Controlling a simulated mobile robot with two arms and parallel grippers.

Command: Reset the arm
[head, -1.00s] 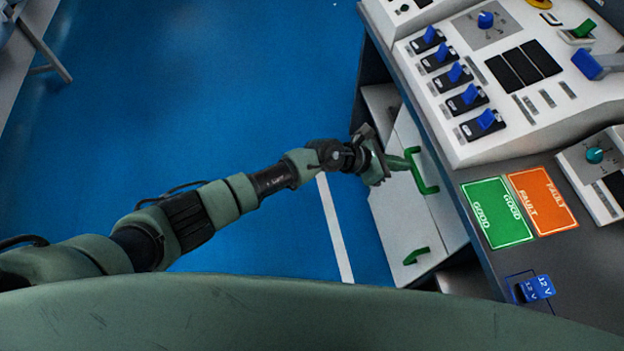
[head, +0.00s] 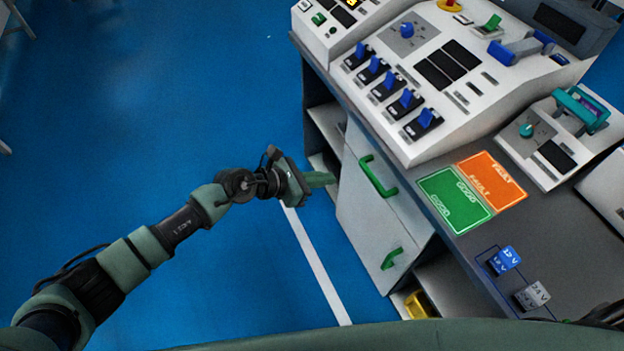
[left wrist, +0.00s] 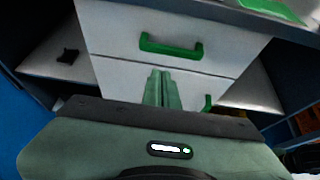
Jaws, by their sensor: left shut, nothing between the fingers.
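My left arm comes in from the left in the head view, stretched out over the blue floor. Its gripper (head: 322,179) is shut and empty, a little left of the cabinet with two white drawers. The upper drawer's green handle (head: 378,176) is to the right of the fingertips, apart from them. The lower drawer's green handle (head: 391,258) is below it. In the left wrist view the shut fingers (left wrist: 161,82) point toward the drawer fronts, below the upper handle (left wrist: 171,47).
A sloped control panel (head: 440,140) with blue switches stands on the workbench. Green GOOD (head: 452,200) and orange FAULT (head: 492,178) mats lie before it. Blue (head: 503,260) and grey (head: 532,296) voltage blocks are nearby. A yellow object (head: 417,305) sits on the low shelf.

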